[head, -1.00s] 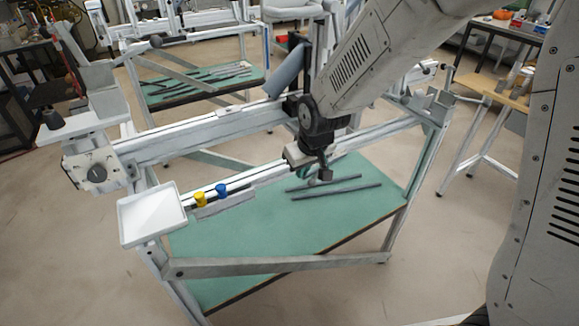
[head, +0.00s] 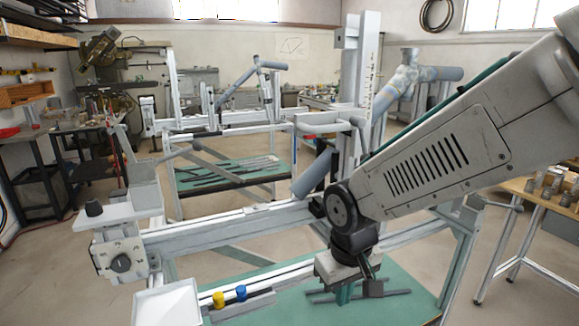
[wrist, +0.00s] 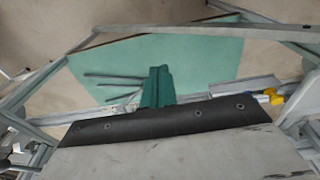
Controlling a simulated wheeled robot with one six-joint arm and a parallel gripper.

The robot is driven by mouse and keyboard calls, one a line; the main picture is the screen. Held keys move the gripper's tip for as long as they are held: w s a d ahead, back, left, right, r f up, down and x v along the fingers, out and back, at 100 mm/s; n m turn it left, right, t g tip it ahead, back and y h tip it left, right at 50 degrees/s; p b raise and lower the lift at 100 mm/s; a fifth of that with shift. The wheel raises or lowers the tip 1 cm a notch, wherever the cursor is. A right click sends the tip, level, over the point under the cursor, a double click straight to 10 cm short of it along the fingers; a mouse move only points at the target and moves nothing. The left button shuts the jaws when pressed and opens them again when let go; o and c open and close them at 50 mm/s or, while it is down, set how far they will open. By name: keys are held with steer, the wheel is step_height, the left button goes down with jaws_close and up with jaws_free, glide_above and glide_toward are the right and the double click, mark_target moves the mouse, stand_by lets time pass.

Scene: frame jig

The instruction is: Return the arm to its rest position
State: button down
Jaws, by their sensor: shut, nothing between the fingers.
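My gripper (head: 345,291) hangs at the end of my arm over the front rail of the frame jig, pointing down. In the wrist view its green fingers (wrist: 157,88) are together with nothing between them. My arm reaches in from the right in the head view. The frame jig (head: 225,232) is a stand of pale metal rails around a green lower shelf (head: 290,306).
A yellow piece (head: 218,299) and a blue piece (head: 241,292) sit on the front rail, left of my gripper. A white tray (head: 167,305) is at the jig's front left corner. Dark rods (head: 390,293) lie on the shelf. A side bench (head: 548,202) stands at right.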

steer(key=s+d+r+m, duration=0.2)
steer(key=s+d+r, duration=0.3)
steer(key=s+d, duration=0.3)
steer(key=s+d+r+m, duration=0.2)
steer(key=s+d+r, duration=0.4)
steer(key=s+d, duration=0.2)
steer(key=shift+m, duration=0.4)
steer(key=shift+s+r, duration=0.1)
